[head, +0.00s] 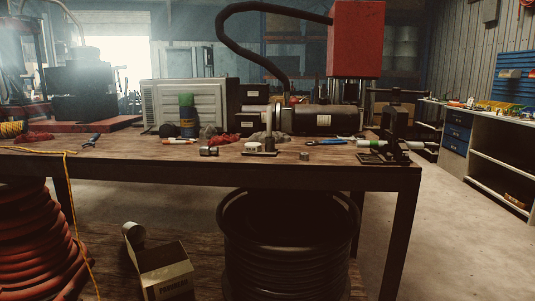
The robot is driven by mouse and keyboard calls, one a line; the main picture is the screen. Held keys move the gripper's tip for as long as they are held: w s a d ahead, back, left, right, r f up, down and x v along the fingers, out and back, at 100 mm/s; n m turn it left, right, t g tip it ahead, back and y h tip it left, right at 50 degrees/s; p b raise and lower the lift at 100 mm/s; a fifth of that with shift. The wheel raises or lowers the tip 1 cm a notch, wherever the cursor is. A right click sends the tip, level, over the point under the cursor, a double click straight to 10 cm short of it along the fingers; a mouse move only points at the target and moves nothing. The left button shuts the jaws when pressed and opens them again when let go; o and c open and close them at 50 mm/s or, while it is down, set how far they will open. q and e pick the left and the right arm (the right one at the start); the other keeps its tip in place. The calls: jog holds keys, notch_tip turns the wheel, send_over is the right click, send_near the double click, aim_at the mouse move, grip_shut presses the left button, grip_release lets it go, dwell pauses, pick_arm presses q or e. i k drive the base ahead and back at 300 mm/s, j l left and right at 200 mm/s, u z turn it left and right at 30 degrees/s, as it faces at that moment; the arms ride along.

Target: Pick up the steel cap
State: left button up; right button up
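A small grey metal cylinder (305,157), which looks like the steel cap, stands near the front edge of the wooden workbench (200,168), right of centre. Another metal piece (208,151), lying on its side like a fitting, is further left near the same edge. I cannot tell for certain which one is the cap. Neither of my grippers is in view.
A black stand (392,135) is at the bench's right end. A red press (356,40) with a black hose rises behind. A cardboard box (165,271) sits below.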

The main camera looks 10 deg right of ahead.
aim_at(303, 156)
jog(key=i+l+u, duration=0.1)
jog(key=l+u, duration=0.2)
jog(key=l, duration=0.25)
jog(key=i+l+u, duration=0.1)
jog(key=l+u, duration=0.15)
jog(key=l, duration=0.25)
jog(key=l+u, duration=0.35)
jog(key=l, duration=1.9)
